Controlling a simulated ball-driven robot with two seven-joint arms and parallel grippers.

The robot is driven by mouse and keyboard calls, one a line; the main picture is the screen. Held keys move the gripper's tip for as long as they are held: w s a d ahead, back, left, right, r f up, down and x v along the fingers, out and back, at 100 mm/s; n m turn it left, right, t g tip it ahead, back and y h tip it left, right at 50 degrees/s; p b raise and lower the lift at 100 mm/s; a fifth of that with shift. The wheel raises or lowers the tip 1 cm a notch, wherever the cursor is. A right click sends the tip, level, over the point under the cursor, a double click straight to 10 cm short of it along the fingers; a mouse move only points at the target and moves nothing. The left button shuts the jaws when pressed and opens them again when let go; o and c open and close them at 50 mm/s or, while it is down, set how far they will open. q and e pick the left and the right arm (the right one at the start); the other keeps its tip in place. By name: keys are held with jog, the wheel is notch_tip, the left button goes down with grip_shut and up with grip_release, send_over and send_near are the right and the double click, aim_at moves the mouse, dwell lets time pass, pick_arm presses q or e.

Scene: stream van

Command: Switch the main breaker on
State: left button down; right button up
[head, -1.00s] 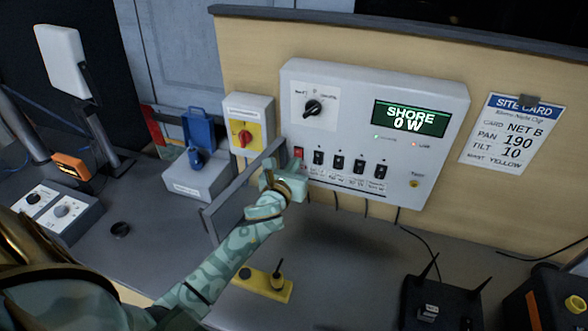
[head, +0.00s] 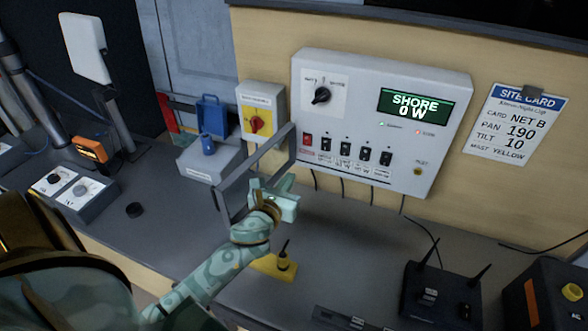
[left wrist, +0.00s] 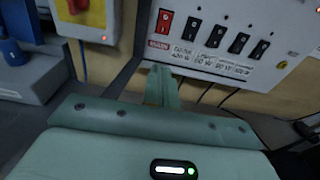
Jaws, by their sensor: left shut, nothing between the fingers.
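The main breaker is a red rocker switch (head: 308,140) at the left end of the switch row on the white power panel (head: 440,150). In the left wrist view the red rocker (left wrist: 164,22) sits above a red MAIN label. I cannot tell surely which way it is tipped. The panel's display (head: 414,106) reads SHORE 0 W. My left gripper (head: 289,184) is shut and empty, below the red rocker and apart from it. Its closed fingers (left wrist: 161,85) point toward the panel's lower edge in the left wrist view. My right gripper is not in view.
A thin grey frame (head: 233,189) stands just left of my gripper, close to the panel. Several black rockers (head: 345,149) sit right of the red one. A yellow box with a red knob (head: 257,122) is on the left. A router with antennas (head: 438,290) stands lower right.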

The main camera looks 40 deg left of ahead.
pick_arm(q)
jog(key=v, duration=0.2)
jog(key=shift+s+f, duration=0.3)
jog(key=shift+s, duration=0.15)
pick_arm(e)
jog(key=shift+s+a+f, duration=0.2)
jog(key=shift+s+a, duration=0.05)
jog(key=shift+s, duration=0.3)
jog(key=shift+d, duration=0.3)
pick_arm(q)
jog(key=shift+d, duration=0.1)
